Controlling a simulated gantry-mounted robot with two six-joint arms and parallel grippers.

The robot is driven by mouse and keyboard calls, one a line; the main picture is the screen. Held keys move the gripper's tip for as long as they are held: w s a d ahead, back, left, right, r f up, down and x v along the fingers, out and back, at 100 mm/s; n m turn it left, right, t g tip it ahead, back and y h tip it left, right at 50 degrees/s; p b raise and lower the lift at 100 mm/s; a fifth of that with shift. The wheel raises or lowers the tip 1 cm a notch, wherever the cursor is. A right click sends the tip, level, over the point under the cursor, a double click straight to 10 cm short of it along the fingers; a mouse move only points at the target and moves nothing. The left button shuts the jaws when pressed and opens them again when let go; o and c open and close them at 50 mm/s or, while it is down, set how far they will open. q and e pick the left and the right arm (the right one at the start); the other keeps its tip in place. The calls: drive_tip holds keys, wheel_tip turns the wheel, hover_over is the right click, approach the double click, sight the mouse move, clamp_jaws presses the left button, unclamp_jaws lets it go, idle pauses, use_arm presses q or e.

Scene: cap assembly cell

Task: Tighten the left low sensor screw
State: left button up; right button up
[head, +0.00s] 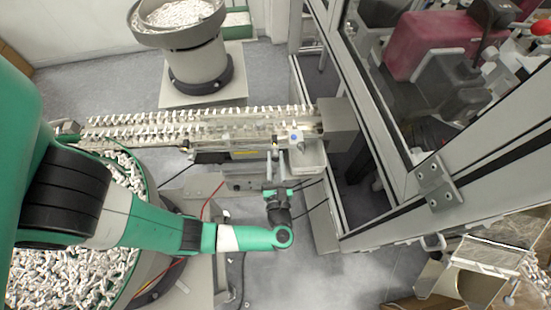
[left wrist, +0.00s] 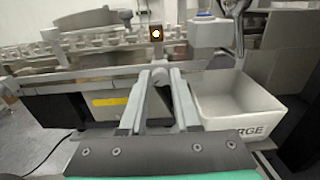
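My left gripper (head: 277,166) reaches from below toward the front side of the feed rail. In the left wrist view its two fingers (left wrist: 161,82) point forward and stand apart. A small grey rounded knob, perhaps the low sensor screw (left wrist: 160,75), shows between the fingertips. I cannot tell whether the fingers touch it. A small block with an orange-rimmed bright light (left wrist: 155,34), possibly a sensor, sits above it on the rail (left wrist: 75,76). My right gripper is in neither view.
A white bin (left wrist: 240,105) with lettering on its front stands close to the right of the fingers. The feed rail (head: 200,125) carries rows of small parts. A metal frame post (head: 385,130) stands to the right. A round bowl feeder (head: 195,50) stands behind.

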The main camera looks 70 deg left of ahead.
use_arm(q)
clamp_jaws()
